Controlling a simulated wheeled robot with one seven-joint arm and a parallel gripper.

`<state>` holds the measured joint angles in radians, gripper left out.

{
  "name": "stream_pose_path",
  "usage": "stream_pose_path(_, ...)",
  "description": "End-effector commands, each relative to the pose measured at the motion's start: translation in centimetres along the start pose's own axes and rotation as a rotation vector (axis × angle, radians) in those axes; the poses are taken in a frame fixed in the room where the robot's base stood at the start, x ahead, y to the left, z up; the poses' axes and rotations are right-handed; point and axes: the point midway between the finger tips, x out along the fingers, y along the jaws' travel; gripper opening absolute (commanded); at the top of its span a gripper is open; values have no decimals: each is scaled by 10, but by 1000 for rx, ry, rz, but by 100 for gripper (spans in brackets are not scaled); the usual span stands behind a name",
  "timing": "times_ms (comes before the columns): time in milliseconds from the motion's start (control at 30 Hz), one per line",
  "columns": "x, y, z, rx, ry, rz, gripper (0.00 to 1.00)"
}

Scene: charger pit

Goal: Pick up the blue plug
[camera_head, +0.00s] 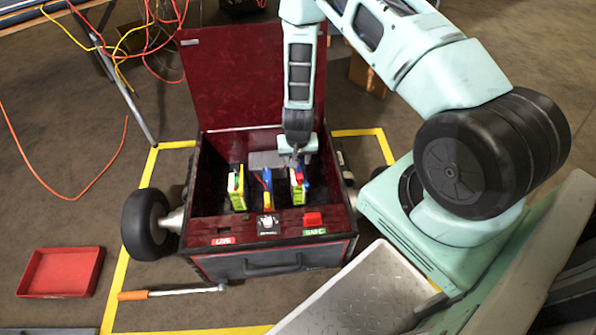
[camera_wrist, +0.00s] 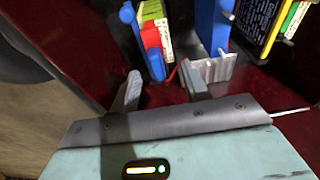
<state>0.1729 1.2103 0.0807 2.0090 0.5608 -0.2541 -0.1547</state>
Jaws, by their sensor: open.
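Two blue parts are inside the dark red box. A small blue piece (camera_wrist: 151,42) sits against a red part and a yellow-green block in the wrist view. It also shows at the right block in the head view (camera_head: 306,183). A larger blue part (camera_wrist: 212,22) stands right of it in the wrist view, and in the middle of the box in the head view (camera_head: 267,175). I cannot tell for certain which is the plug. My gripper (camera_head: 295,161) points down into the box above the right block. Its fingers (camera_wrist: 161,87) are apart and nothing shows held.
The open box (camera_head: 270,229) has its lid (camera_head: 232,85) raised behind. A yellow-green block (camera_head: 238,188) stands at the left inside. A switch (camera_head: 267,223) and a red button (camera_head: 313,218) are on the front edge. A red tray (camera_head: 62,272) and an orange-handled tool (camera_head: 150,295) lie outside.

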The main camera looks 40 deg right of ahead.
Motion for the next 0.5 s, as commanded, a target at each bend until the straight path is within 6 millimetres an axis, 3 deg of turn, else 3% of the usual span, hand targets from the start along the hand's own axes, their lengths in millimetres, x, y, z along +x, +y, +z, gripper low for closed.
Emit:
stream_pose_path(167, 12, 1, 1, 0, -2, 0, 46)
stream_pose_path(500, 54, 4, 0, 1, -2, 0, 46)
